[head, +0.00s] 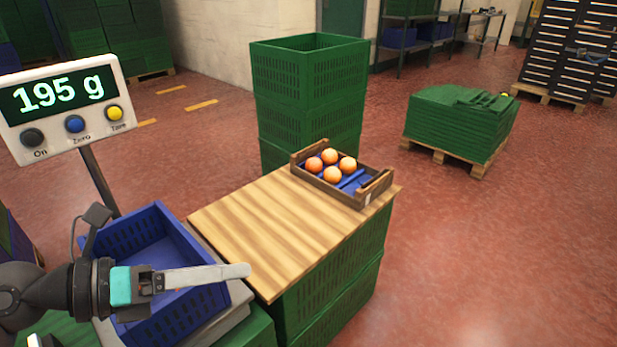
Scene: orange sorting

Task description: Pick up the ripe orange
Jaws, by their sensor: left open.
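Several oranges sit together in a wooden tray (322,182) with a blue inner lining, at the far end of the wooden board. One orange (314,165) at the left looks redder than the others. The other oranges (347,165) are a lighter orange. My left gripper (248,271) is at the lower left, over the blue crate (160,215), apart from the tray and empty. Its fingers overlap in this view, and it is open. My right gripper is not in view.
The blue crate is empty and stands on a scale, whose display (62,97) reads 195 g. The wooden board (265,225) is clear in front of the tray. Stacked green crates (308,95) rise behind it. A pallet of folded green crates (460,125) stands at right.

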